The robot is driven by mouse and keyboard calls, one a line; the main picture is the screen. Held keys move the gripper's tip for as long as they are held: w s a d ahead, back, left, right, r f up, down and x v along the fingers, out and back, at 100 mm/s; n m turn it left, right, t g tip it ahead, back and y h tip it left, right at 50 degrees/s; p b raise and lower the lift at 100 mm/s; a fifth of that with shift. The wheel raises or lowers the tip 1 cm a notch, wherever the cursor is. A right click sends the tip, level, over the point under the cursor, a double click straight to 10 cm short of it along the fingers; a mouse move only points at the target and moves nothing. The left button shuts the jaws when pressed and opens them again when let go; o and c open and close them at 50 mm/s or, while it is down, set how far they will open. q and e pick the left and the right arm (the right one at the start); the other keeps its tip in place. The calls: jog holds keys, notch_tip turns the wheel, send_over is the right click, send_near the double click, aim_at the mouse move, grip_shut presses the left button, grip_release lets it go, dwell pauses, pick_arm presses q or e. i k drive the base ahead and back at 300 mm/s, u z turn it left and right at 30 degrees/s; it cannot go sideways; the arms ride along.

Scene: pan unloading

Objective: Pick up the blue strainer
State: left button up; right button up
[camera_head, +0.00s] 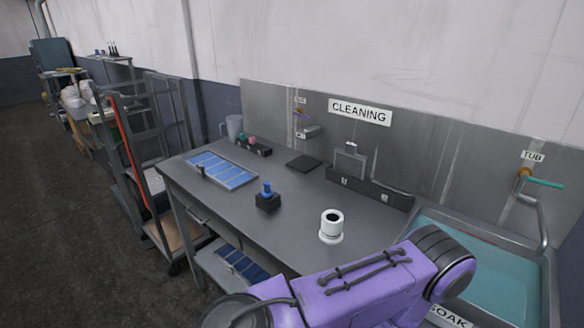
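A small blue piece (267,187) stands upright in a black block (268,203) on the grey metal table, near its middle. It may be the blue strainer, but it is too small here to be sure. A purple link of my own arm crosses the bottom of the head view, in front of the table's near right part. Neither of my grippers shows in this view, so I cannot see what they hold.
The grey table (290,232) bears a white cup-like part (331,226), a blue-panelled tray (219,171), a flat black pad (303,162) and a dark rack (369,187). A water-filled tub (480,270) adjoins at right. A trolley (150,160) stands at left.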

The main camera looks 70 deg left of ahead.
aim_at(268, 193)
jog(key=i, duration=0.1)
jog(key=z, duration=1.4)
jog(key=k, duration=2.55)
jog(key=u, duration=0.65)
